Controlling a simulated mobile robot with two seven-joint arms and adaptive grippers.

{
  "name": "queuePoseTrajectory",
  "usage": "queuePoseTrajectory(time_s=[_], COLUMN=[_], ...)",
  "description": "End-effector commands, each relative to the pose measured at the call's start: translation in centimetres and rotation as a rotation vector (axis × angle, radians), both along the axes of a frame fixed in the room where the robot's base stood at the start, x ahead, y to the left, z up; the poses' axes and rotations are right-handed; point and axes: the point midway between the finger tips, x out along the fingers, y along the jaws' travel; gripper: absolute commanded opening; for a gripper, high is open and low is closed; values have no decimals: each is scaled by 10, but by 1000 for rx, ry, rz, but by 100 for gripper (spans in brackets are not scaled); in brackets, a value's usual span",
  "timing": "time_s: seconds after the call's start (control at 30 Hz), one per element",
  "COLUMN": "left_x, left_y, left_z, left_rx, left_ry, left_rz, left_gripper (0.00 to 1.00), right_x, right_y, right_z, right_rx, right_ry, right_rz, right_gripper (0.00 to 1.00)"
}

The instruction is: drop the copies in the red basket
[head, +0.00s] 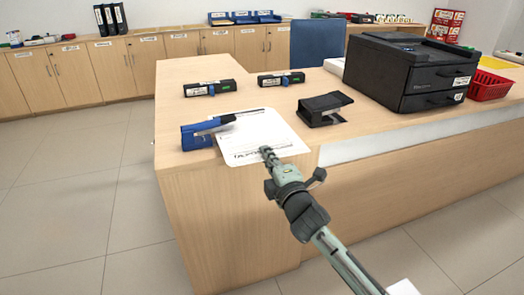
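The copies, white printed paper (255,128), lie at the front corner of the wooden counter, with the near edge at the counter's edge. I cannot tell how many sheets there are. The red basket (489,87) stands at the far right of the counter, beside the black printer-like unit. My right gripper (266,153) reaches in from the lower right, with its tips over the near edge of the paper. I cannot tell whether it touches or grips the paper. My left gripper is not in view.
A blue stapler-like tool (207,132) stands left of the paper, a black hole punch (324,108) to its right. Two dark labelled holders (209,88) (281,78) lie behind. The black unit (410,71) blocks part of the right side. A blue chair (318,42) is behind.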

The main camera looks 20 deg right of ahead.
Motion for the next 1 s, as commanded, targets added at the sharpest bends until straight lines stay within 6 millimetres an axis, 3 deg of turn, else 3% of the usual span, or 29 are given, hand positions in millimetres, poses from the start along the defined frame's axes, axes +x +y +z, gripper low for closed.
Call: queuePoseTrajectory(time_s=[0.6, 1.0], left_x=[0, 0], left_y=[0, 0], left_z=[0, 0], left_rx=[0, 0], left_ry=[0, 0], left_rz=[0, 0], left_gripper=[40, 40], right_x=[-83, -87], right_y=[-2, -2], right_z=[36, 38], right_rx=[4, 4], right_ry=[-12, -13], right_rz=[5, 4], right_gripper=[0, 0])
